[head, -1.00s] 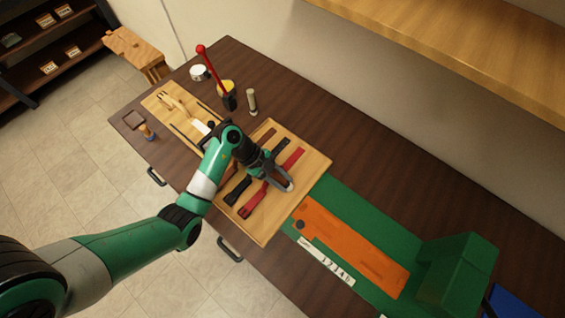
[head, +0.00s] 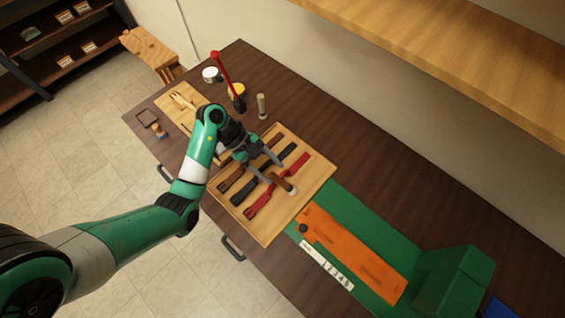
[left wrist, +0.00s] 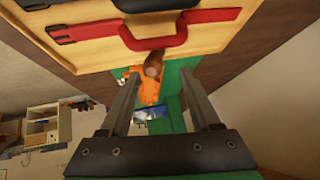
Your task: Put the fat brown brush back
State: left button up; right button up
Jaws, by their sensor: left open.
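A thick brown cylinder with a pale end, which looks like the fat brown brush (head: 281,181), is at the wooden strap tray, by the red strap; its exact contact there is hard to tell. In the left wrist view the brown brush (left wrist: 153,65) shows nearly end-on, just past the red strap, between and ahead of the fingers. My left gripper (head: 268,168) is open and empty over the tray, pulled back a little from the brush. Its two spread fingers also show in the left wrist view (left wrist: 158,95). My right gripper is not in view.
The wooden tray (head: 265,233) carries dark, brown and red straps. A green mat with an orange leather strip (head: 355,255) and a white number strip lies to its right. Behind my arm stand a red-handled tool (head: 221,68), a white tin (head: 212,74) and a pale upright cylinder (head: 262,105).

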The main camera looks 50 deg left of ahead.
pick_arm(q)
jog(key=p+v, duration=0.1)
jog(key=v, duration=0.2)
jog(key=shift+a, duration=0.1)
